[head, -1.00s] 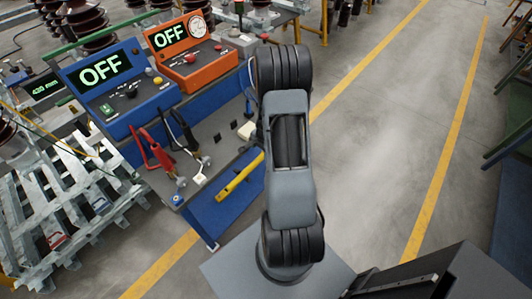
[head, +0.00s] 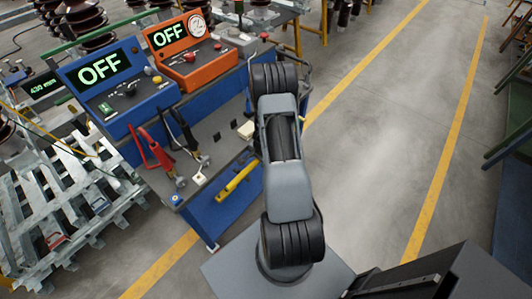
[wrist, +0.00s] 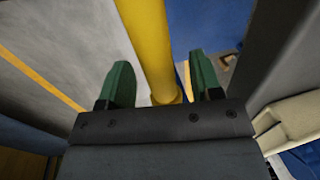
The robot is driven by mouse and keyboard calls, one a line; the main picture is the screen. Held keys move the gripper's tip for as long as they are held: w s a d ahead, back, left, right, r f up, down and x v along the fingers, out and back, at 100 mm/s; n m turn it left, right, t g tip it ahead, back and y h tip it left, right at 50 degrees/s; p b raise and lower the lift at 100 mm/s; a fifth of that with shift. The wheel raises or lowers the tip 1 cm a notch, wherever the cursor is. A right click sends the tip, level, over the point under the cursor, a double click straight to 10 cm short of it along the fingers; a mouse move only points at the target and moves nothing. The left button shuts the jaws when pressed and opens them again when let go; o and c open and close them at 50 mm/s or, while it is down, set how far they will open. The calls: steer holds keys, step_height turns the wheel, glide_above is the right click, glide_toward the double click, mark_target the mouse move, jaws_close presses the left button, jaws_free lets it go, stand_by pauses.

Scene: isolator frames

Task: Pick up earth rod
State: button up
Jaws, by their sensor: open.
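A yellow rod (head: 237,181), which I take to be the earth rod, lies slanted along the front edge of the blue bench in the head view. Its upper end is close to my arm, which may hide part of it. In the wrist view a yellow rod (wrist: 148,45), seemingly the same one, runs between the two green fingers of my gripper (wrist: 163,75). The fingers are apart, with gaps visible on both sides of the rod. In the head view my gripper is hidden behind my arm.
The blue bench (head: 222,217) carries a blue box (head: 125,100) and an orange box (head: 187,62), both showing OFF. Red-handled (head: 152,150) and black-handled tools stand at its front. A metal rack (head: 75,205) is at left. The floor right of my arm is clear.

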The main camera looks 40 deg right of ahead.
steer(key=shift+c, duration=0.3)
jaws_close()
steer(key=shift+r, duration=0.1)
steer(key=r, duration=0.3)
steer(key=shift+a+r, duration=0.25)
steer(key=shift+r, duration=0.15)
steer(key=a+r, duration=0.2)
steer(key=a+r+p, duration=0.1)
steer(key=a+r, duration=0.1)
steer(key=r, duration=0.1)
steer(key=shift+s+a+r, duration=0.15)
steer(key=shift+a, duration=0.1)
steer(key=a+r, duration=0.3)
steer(key=a, duration=0.6)
steer(key=shift+s+r+p, duration=0.3)
steer(key=shift+s+r, duration=0.1)
